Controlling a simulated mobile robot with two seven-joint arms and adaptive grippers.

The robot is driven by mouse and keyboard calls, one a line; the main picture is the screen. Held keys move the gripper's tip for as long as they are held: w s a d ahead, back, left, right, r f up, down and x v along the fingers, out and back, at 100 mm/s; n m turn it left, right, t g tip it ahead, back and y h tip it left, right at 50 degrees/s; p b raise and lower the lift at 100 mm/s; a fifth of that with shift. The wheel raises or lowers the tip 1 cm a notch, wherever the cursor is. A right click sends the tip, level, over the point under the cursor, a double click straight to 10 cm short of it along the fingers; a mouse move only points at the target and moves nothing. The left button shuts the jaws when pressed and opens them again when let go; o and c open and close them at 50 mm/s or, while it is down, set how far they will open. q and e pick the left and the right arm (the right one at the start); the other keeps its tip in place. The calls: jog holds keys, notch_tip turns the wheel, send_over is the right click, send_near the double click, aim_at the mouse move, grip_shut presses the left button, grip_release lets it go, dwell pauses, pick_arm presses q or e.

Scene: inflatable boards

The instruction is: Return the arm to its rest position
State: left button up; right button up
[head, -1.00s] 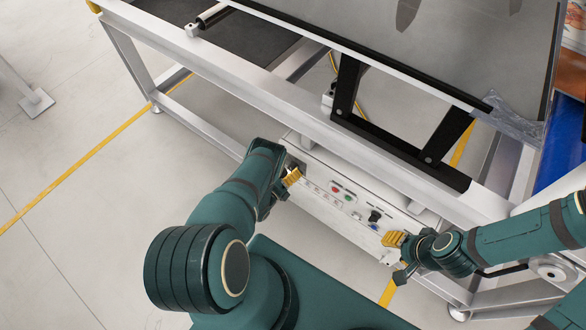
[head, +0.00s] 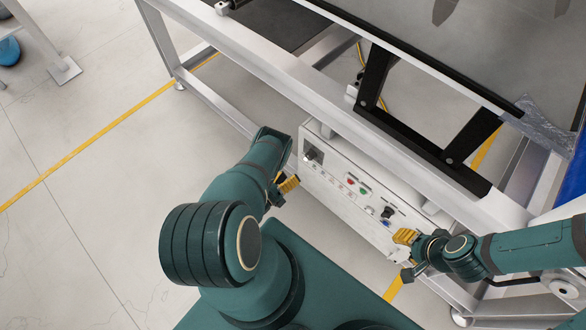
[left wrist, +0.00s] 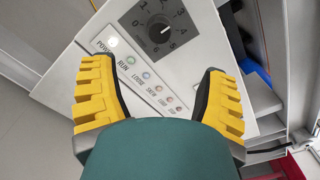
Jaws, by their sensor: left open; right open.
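My left gripper (head: 283,188) is in front of the left part of a white control panel (head: 335,195), apart from it in the head view. In the left wrist view its two yellow-padded fingers (left wrist: 158,100) are spread wide with nothing between them. Beyond them the panel shows a black numbered rotary dial (left wrist: 160,29) and a row of small lamps with labels, one marked RUN. My right gripper (head: 406,252) is near the right end of the panel, by a black knob (head: 387,212). It holds nothing that I can see.
The panel sits under a grey metal machine frame (head: 300,85) with black brackets (head: 425,150) and a dark table top. A red and a green button (head: 364,190) are on the panel. Open floor (head: 100,220) with a yellow line lies to the left.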

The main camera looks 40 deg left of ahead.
pick_arm(q)
jog(key=w+r+n+g+y, duration=0.35)
jog(key=w+n, duration=0.35)
jog(key=n, duration=0.3)
jog(key=d+r+n+g+h, duration=0.1)
jog(key=d+r+n+g, duration=0.35)
jog(key=n, duration=0.35)
jog(key=s+d+r+n+g+h, duration=0.2)
jog(key=s+d+r+n+g, duration=0.2)
jog(key=d, duration=0.5)
jog(key=s+d+r+n+g+h, duration=0.2)
jog(key=s+d+r+n+g, duration=0.2)
jog(key=s+d+r+n, duration=0.3)
notch_tip(320, 180, up, 4)
jog(key=shift+s+d+r+n+h, duration=0.1)
jog(key=shift+s+d+n+h, duration=0.25)
jog(key=shift+s+d, duration=0.55)
jog(key=shift+w+d, duration=0.2)
jog(key=shift+w, duration=0.05)
